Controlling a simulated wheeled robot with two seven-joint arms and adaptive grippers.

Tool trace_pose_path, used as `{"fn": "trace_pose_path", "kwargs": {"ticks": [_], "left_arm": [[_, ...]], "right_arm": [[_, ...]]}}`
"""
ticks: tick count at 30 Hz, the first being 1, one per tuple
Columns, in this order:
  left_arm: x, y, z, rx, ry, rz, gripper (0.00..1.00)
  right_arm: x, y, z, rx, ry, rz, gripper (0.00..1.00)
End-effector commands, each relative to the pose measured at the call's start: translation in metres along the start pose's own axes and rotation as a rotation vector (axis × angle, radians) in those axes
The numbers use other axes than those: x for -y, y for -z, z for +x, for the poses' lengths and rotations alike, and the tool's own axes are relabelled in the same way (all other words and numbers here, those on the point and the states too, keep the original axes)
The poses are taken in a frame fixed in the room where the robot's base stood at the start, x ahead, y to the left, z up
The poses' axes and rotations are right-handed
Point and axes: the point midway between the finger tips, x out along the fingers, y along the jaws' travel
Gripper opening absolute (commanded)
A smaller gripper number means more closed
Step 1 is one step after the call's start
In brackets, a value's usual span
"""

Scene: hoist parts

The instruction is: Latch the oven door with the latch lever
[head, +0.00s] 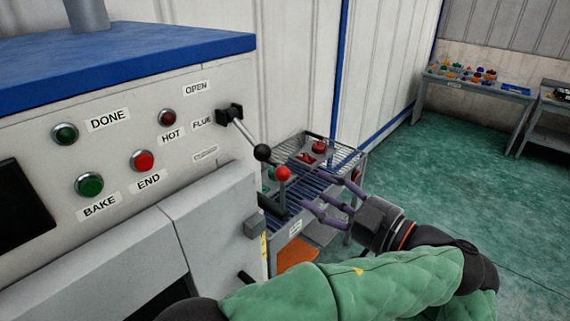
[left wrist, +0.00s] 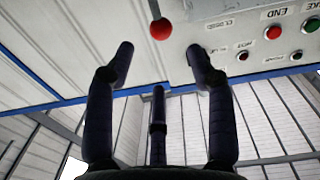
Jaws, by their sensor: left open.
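The latch lever ends in a red ball (head: 283,173) at the right edge of the oven front, and its dark shaft drops from the ball beside a grey block (head: 254,224). The grey oven door (head: 215,215) is below the button panel; I cannot tell whether it is fully closed. My left gripper (head: 325,190) is open and empty, to the right of the red ball, its fingers pointing toward it. In the left wrist view the red ball (left wrist: 160,29) lies just beyond the gap between the open fingers (left wrist: 160,54), apparently not touching them. My right gripper is not in view.
A flue lever with a black ball (head: 262,152) juts from the panel close to the red ball. A rack (head: 335,160) with red parts stands behind the gripper. A table (head: 475,84) of small parts is far right; green floor (head: 430,180) is clear.

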Motion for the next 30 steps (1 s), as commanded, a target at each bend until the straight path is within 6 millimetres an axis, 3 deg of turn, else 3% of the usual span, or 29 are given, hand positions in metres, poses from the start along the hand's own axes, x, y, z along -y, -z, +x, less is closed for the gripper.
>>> {"fn": "trace_pose_path", "kwargs": {"ticks": [7, 18, 24, 30], "left_arm": [[0.001, -0.005, 0.026, 0.002, 0.004, 0.002, 0.55], [0.001, -0.002, 0.089, 0.002, 0.004, 0.006, 0.55], [0.000, -0.002, 0.104, 0.002, 0.002, 0.006, 0.55], [0.000, -0.002, 0.107, 0.002, 0.001, 0.007, 0.55]], "right_arm": [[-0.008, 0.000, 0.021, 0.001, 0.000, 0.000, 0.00], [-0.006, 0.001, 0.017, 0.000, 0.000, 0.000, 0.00], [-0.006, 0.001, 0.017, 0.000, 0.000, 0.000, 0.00], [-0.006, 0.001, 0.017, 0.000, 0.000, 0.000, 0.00]]}}
